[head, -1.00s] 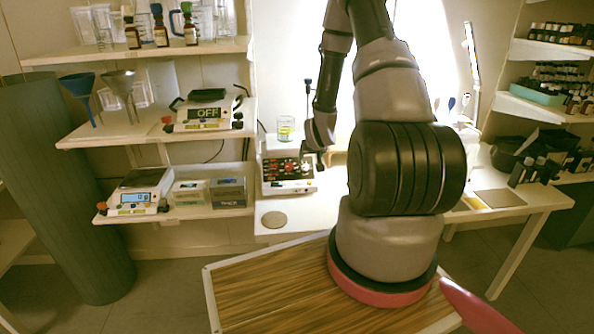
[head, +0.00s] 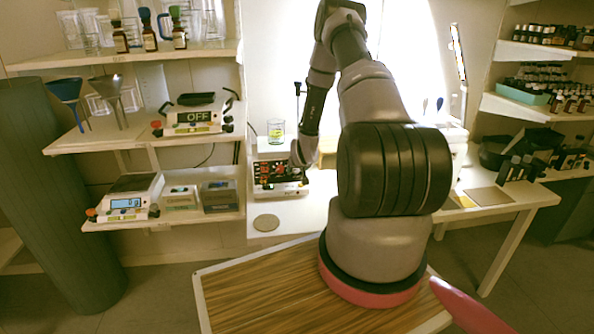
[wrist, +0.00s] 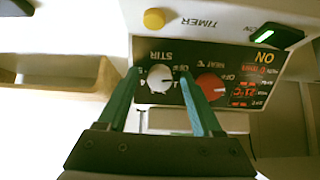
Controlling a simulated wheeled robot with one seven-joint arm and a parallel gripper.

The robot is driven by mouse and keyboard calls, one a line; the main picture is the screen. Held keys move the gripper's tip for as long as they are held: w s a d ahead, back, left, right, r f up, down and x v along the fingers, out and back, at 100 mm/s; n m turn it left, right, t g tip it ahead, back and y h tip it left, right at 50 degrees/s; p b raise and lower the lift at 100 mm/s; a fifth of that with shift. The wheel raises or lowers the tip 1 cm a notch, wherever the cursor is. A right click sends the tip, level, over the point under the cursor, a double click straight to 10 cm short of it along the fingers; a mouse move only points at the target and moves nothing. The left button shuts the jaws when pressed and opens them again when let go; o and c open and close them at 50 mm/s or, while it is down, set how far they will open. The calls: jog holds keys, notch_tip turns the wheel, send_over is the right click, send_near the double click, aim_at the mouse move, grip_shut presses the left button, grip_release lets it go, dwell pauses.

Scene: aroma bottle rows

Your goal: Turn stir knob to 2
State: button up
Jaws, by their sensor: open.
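The hotplate stirrer (head: 281,188) stands on the white bench with a glass beaker (head: 276,130) on top. In the wrist view its panel is upside down, with a white STIR knob (wrist: 160,83), a red HEAT knob (wrist: 211,88) and a lit green ON switch (wrist: 276,36). My gripper (wrist: 161,76) is open, its two teal fingers on either side of the STIR knob. I cannot tell whether they touch it. The finger on the right stands between the two knobs. The knob's setting is not clear; digits around it are partly hidden.
A yellow TIMER button (wrist: 154,19) is on the housing near the STIR knob. A tan open box (wrist: 62,88) is left in the wrist view. A round disc (head: 266,222) lies on the bench before the stirrer. Shelves with scales (head: 124,199) are to the left.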

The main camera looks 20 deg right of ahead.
grip_shut()
